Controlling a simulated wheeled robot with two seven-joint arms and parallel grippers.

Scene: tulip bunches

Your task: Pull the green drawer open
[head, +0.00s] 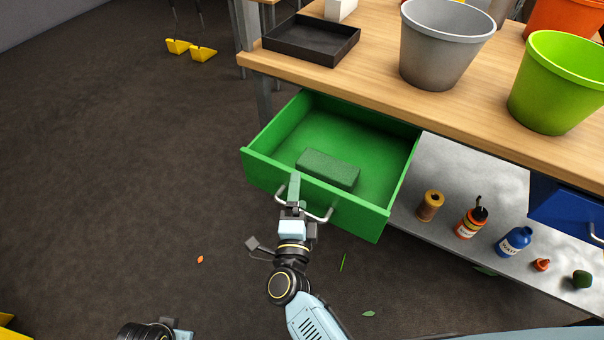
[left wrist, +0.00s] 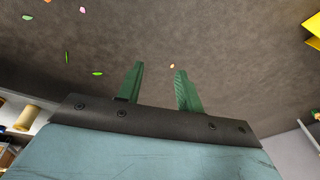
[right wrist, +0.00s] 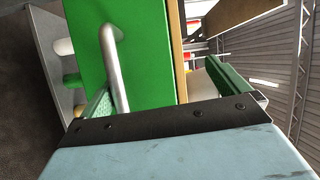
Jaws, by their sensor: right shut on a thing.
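The green drawer (head: 262,172) under the wooden workbench stands well pulled out, and a dark green block (head: 328,168) lies inside it. A curved metal handle (head: 328,216) is on its front; it also shows in the right wrist view (right wrist: 114,70). My left gripper (left wrist: 159,70) is open and empty over the floor. In the head view only part of my left arm shows at the bottom left.
On the bench are a black tray (head: 310,42), a grey pot (head: 440,45) and a lime pot (head: 555,85). A lower shelf (head: 455,170) holds several bottles beside a blue drawer (head: 568,210). The floor (head: 130,180) at left is mostly clear.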

